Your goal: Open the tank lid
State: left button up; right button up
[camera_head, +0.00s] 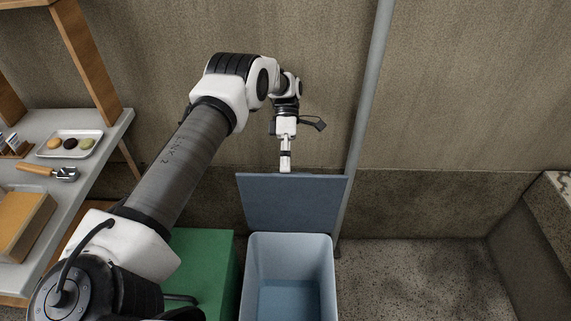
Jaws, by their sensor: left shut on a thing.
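The tank (252,275) is a light blue open-topped box at the bottom middle of the head view. Its lid (292,203) is a darker blue-grey panel, standing raised at the tank's far edge, so the inside of the tank shows and looks empty. My left gripper (286,168) is at the top edge of the lid, shut on it, with the arm reaching over from the left. My right gripper is not in view.
A grey counter (105,128) on the left holds a tray of round cookies (76,143) and a wooden-handled tool (45,171). A green box (212,275) stands left of the tank. A grey pole (366,95) rises behind it. Speckled floor on the right is free.

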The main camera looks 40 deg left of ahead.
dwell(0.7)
pick_arm(q)
notch_tip(320, 180, up, 10)
jog(key=shift+r, duration=0.1)
dwell(0.5)
